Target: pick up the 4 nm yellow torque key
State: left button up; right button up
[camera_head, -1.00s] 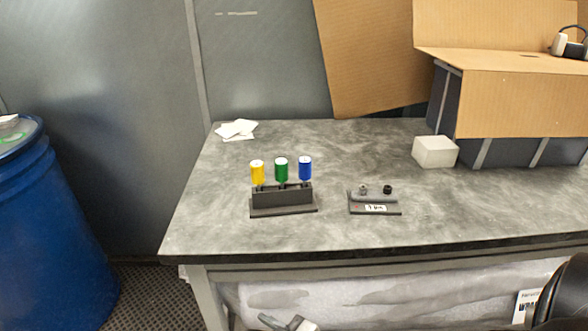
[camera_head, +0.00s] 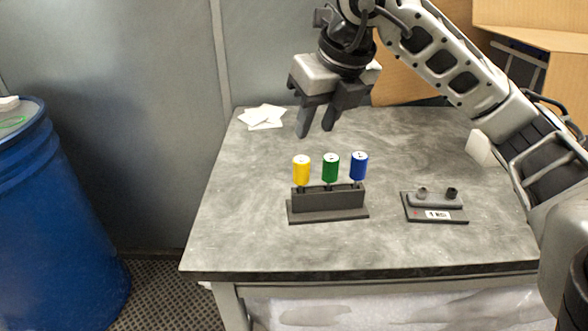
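The yellow torque key (camera_head: 301,170) stands upright at the left end of a dark rack (camera_head: 328,202) on the grey table. A green key (camera_head: 330,168) and a blue key (camera_head: 359,166) stand to its right in the same rack. Any torque marking on the yellow key is too small to read. My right gripper (camera_head: 316,134) is open and empty, fingers pointing down. It appears above and behind the keys in the head view, apart from them. My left gripper is out of view.
A dark fixture (camera_head: 436,207) with a small label sits right of the rack. White papers (camera_head: 262,117) lie at the table's back left. A white block (camera_head: 481,148) is partly hidden by my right arm. A blue barrel (camera_head: 55,210) stands left of the table (camera_head: 240,235).

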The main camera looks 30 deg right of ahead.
aim_at(300, 171)
jog(key=x, duration=0.6)
jog(key=d+x, duration=0.1)
jog(key=x, duration=0.3)
jog(key=shift+w+d, duration=0.1)
jog(key=shift+p+x, duration=0.8)
jog(key=shift+x, duration=1.85)
jog(key=shift+w+r, duration=0.15)
jog(key=shift+w, duration=0.05)
jog(key=c, duration=0.7)
